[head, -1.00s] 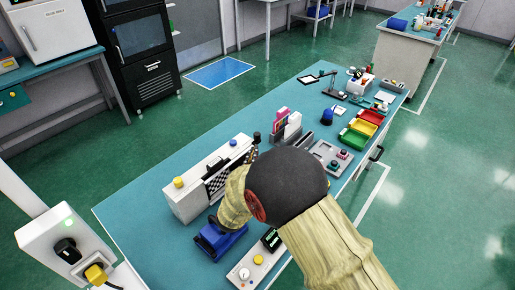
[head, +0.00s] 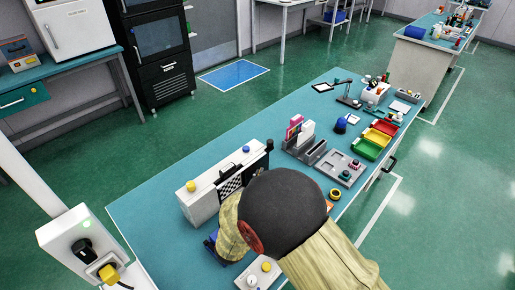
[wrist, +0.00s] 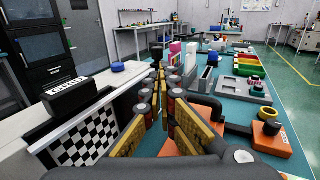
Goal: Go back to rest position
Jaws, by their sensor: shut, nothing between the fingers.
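My gripper (wrist: 163,98) shows in the wrist view with its fingers together and nothing between them. It is beside a white box (wrist: 68,118) with a black-and-white checkerboard panel (wrist: 88,145), which lies to its left. In the head view my dark, rounded arm joint and tan arm links cover the lower middle, and the fingers are mostly hidden behind them. The white box (head: 199,206) stands just left of my arm on the teal workbench (head: 150,215). I cannot tell whether the gripper touches anything.
An orange fixture (wrist: 268,140) lies close on the right in the wrist view. Grey holders (head: 303,148), a grey tray (head: 345,170) and coloured bins (head: 374,140) stand farther along the bench. A white socket box (head: 80,243) is at lower left. Green floor (head: 200,110) is clear behind the bench.

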